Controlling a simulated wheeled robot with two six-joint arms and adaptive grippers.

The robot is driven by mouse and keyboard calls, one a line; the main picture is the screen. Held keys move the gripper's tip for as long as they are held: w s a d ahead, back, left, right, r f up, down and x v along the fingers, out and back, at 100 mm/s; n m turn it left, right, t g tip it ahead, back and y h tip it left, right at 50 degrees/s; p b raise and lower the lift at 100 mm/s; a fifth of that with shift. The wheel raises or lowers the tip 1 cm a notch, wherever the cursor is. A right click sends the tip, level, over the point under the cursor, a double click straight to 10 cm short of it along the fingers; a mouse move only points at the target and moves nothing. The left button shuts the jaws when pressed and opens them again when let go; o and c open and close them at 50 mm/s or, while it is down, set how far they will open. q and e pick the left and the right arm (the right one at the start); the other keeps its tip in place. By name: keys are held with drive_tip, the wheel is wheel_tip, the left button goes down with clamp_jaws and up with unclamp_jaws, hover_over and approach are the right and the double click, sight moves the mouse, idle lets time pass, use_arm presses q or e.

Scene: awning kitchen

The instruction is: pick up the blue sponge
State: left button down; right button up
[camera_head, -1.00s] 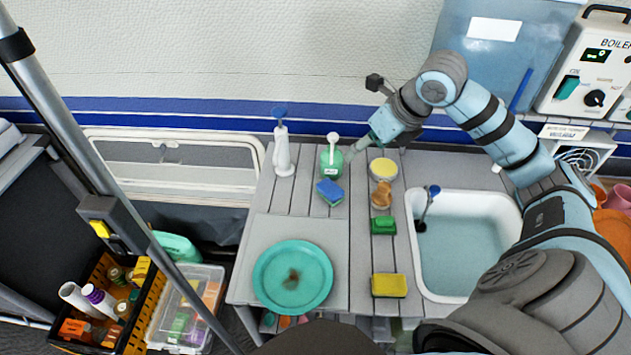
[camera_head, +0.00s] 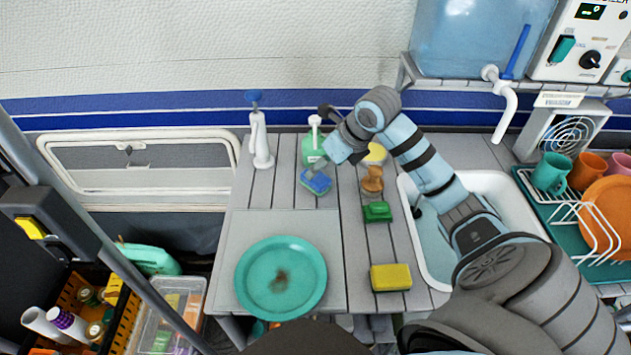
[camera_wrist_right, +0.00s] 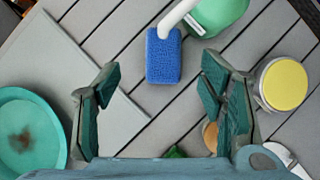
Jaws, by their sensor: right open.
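The blue sponge (camera_head: 316,181) lies on the grey slatted counter, in front of the green soap bottle (camera_head: 313,146). In the right wrist view the sponge (camera_wrist_right: 163,60) shows its blue top face, with the white spout of the bottle (camera_wrist_right: 215,14) passing over its upper end. My right gripper (camera_head: 325,166) is just above and beside the sponge in the head view. In the wrist view its two fingers (camera_wrist_right: 160,76) are spread wide, with the sponge ahead between their lines and nothing held. My left gripper is not in view.
A stained teal plate (camera_head: 281,307) lies at front left. A wooden-handled brush (camera_head: 372,180), green sponge (camera_head: 377,212) and yellow sponge (camera_head: 390,278) line the sink's (camera_head: 440,277) left side. A yellow-topped round tub (camera_wrist_right: 284,84) is close right.

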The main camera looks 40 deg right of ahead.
sight(318, 177)
drive_tip(key=x, duration=0.6)
drive_tip(key=shift+d+f, duration=0.25)
drive_tip(key=shift+s, duration=0.1)
drive_tip(key=c, duration=0.9)
